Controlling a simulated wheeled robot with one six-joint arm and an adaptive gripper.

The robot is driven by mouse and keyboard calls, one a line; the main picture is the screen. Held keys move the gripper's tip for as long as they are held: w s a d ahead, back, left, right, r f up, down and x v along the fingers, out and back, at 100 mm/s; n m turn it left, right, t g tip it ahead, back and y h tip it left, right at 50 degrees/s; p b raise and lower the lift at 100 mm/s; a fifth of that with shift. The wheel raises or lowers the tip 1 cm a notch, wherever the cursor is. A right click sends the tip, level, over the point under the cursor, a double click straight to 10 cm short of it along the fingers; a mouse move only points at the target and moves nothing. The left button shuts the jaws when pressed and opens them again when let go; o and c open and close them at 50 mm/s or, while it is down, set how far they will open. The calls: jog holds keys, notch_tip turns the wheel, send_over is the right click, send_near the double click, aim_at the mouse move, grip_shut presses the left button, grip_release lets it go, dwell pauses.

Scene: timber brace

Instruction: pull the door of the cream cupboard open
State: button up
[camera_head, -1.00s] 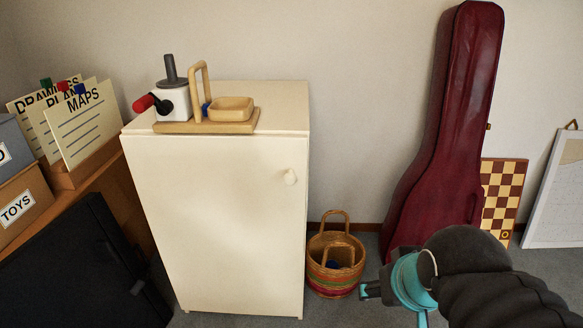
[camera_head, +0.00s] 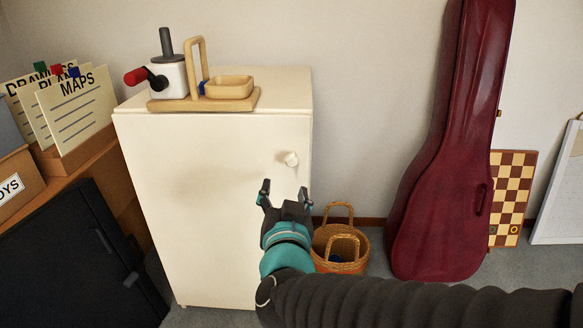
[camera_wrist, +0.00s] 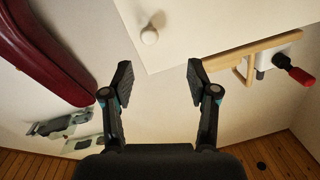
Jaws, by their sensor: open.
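The cream cupboard (camera_head: 215,210) stands against the wall with its door closed. A round cream knob (camera_head: 291,159) sits near the upper right edge of the door. My gripper (camera_head: 284,192) is open and empty in front of the door, a little below the knob in the head view. In the wrist view my gripper (camera_wrist: 160,82) has its fingers spread, with the knob (camera_wrist: 149,36) beyond and between them, slightly left of centre. The fingers appear apart from the knob.
A wooden stand with a grinder (camera_head: 172,75) and a small tray sits on top of the cupboard. A woven basket (camera_head: 342,245) is on the floor to its right. A dark red instrument case (camera_head: 440,200) leans on the wall. A shelf with card files (camera_head: 76,105) and a black case (camera_head: 80,260) are at left.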

aim_at(291, 163)
jog(key=shift+m+h, duration=0.4)
jog(key=shift+h, duration=0.4)
jog(key=w, duration=0.8)
jog(key=w+d+p, duration=0.1)
jog(key=w, duration=0.4)
jog(key=shift+f, duration=0.3)
grip_shut()
